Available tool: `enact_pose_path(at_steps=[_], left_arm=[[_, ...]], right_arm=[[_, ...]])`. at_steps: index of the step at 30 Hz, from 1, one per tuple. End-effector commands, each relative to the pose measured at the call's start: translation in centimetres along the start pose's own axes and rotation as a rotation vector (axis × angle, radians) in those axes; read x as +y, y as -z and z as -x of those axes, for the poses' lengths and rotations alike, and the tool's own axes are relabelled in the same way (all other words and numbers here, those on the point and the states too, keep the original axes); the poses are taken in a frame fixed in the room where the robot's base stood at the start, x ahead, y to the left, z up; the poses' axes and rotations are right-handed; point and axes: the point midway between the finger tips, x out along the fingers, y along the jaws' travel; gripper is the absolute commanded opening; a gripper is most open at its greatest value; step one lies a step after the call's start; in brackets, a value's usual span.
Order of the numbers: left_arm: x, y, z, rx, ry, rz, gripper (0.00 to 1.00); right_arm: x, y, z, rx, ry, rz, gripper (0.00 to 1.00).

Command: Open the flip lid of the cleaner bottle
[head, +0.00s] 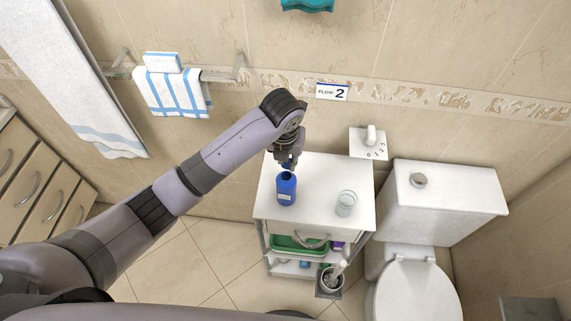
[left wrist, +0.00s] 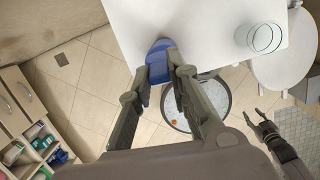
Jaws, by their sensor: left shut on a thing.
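The blue cleaner bottle (head: 286,191) stands upright near the left side of the white cabinet top, with a pale label on its front. My left gripper (head: 288,164) is at the top of the bottle, pointing down, shut on its blue lid. In the left wrist view blue plastic (left wrist: 158,46) shows between and beyond the fingertips of the left gripper (left wrist: 159,64). The fingers hide much of the lid, so I cannot tell its angle. My right gripper (left wrist: 254,115) shows only in the left wrist view, low and away from the bottle, with its fingers apart and empty.
A clear glass (head: 346,203) stands right of the bottle on the cabinet top (head: 320,170). The toilet (head: 450,205) is to the right. The cabinet top behind the glass is clear.

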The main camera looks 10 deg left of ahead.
Motion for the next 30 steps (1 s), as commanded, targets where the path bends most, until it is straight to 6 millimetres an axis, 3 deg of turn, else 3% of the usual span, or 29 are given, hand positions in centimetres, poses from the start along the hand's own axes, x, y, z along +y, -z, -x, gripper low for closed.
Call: enact_pose_path(at_steps=[7,11,30], left_arm=[[0.0,-1.3,-0.6,0.236,-0.005,0.001,0.00],[0.0,-1.9,-1.1,0.332,-0.004,0.000,0.00],[0.0,-3.6,-2.4,0.617,-0.003,0.000,0.00]], right_arm=[[0.0,0.0,-0.3,0.000,0.000,0.000,0.40],[0.0,-0.1,-1.4,0.000,0.000,0.000,0.40],[-0.1,-0.8,-9.4,0.000,0.000,0.000,0.40]])
